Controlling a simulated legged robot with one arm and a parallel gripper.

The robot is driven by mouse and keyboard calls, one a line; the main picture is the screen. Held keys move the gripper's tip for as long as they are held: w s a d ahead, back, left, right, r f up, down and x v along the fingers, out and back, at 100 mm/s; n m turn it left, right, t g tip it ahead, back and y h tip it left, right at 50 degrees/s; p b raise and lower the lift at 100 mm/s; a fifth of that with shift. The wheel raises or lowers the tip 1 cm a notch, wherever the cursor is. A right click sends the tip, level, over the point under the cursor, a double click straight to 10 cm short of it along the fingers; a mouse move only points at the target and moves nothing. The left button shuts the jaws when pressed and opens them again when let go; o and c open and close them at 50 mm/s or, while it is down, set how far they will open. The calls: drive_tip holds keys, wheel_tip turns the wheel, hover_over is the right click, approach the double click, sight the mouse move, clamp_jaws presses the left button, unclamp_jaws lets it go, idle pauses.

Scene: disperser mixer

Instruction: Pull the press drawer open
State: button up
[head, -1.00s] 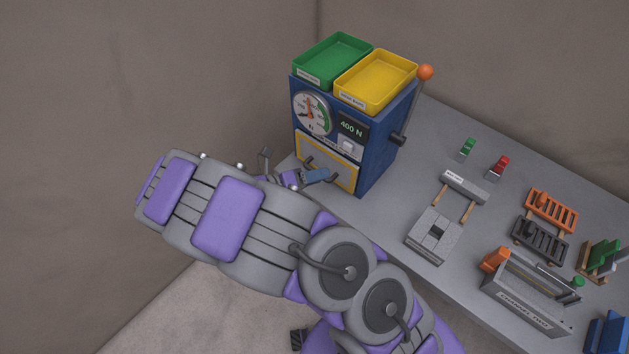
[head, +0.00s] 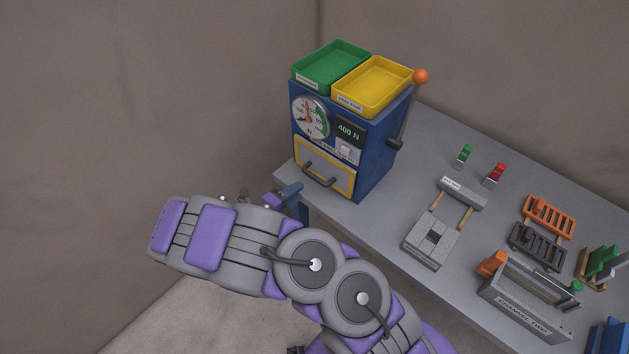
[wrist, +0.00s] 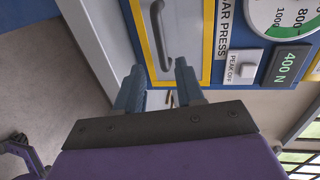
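The blue press (head: 375,165) stands on the grey bench, with its drawer (head: 338,181) as a pale, yellow-framed panel low on the front. The drawer looks flush with the press. Its grey bar handle (head: 321,174) is unobstructed. In the wrist view, the drawer (wrist: 190,30) and handle (wrist: 160,36) lie beyond my fingertips. My gripper (wrist: 159,67) is open, its two blue fingers apart with nothing held between them. In the head view, my gripper (head: 291,190) is in front of and below the drawer, apart from the handle; my arm partly hides it.
Green (head: 332,66) and yellow (head: 374,86) trays sit on the press. An orange-knobbed lever (head: 421,77) is on its right side. The bench (head: 395,220) holds fixtures and racks to the right. Open floor lies in front of the bench.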

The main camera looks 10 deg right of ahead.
sight(316, 177)
drive_tip(key=b+x, duration=0.1)
drive_tip(key=x, duration=0.8)
drive_tip(key=shift+w+d+b, duration=0.15)
drive_tip(key=shift+d+b, duration=0.2)
drive_tip(key=shift+b, duration=0.05)
drive_tip(key=shift+c, duration=0.3)
clamp_jaws()
drive_tip(key=shift+f, duration=0.1)
